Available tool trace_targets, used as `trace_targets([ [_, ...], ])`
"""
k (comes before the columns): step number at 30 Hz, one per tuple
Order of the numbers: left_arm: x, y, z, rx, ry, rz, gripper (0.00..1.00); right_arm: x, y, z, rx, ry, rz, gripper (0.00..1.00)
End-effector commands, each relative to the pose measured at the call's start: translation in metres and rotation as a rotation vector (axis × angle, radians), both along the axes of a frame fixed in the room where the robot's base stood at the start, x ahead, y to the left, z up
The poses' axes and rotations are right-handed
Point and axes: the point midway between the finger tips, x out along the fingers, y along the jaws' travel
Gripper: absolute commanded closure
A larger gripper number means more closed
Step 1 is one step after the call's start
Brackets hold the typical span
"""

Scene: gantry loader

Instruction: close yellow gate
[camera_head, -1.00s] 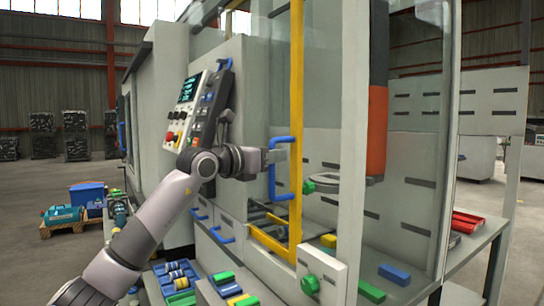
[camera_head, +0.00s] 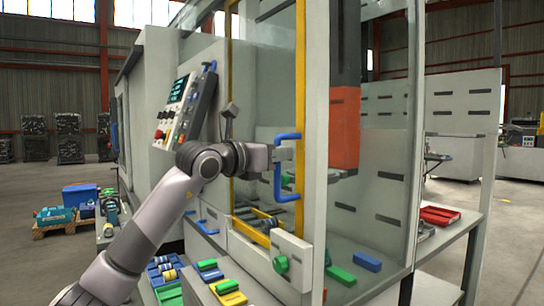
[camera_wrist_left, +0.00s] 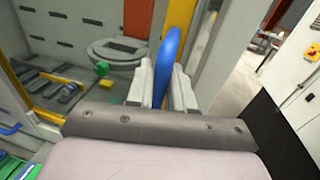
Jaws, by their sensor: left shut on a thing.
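The yellow gate (camera_head: 300,100) is a clear panel in a yellow frame on the front of the machine. Its right upright stands close beside the pale machine post (camera_head: 314,130); I cannot tell whether they touch. A blue handle (camera_head: 287,137) sits on that upright. My left gripper (camera_head: 284,156) is shut on the handle. In the left wrist view the blue handle (camera_wrist_left: 167,50) stands between the two fingers of the left gripper (camera_wrist_left: 161,88). My right gripper is not in view.
A control panel (camera_head: 183,105) is left of the gate. A green knob (camera_head: 281,264) is on a white block below it. Blue, green and yellow parts lie in trays at the front. A red tray (camera_head: 439,215) sits on the right table.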

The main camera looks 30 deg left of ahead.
Motion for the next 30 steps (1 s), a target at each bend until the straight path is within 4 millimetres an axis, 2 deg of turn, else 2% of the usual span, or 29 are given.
trace_targets([
  [9,-0.008,-0.02,-0.002,0.002,0.002,-0.002,1.0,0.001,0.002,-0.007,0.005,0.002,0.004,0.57],
  [23,-0.009,-0.026,-0.002,0.001,0.005,-0.008,1.0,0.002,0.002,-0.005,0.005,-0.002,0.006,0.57],
  [24,-0.009,-0.026,-0.002,0.001,0.005,-0.009,0.75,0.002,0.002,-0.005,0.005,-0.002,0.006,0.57],
  [25,-0.009,-0.026,-0.002,0.0,0.005,-0.009,0.65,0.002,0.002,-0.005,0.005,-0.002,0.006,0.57],
  [26,-0.009,-0.026,-0.002,0.0,0.005,-0.009,0.62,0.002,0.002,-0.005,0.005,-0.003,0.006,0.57],
  [30,-0.009,-0.024,-0.001,0.001,0.003,-0.005,0.62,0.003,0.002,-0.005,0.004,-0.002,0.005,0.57],
])
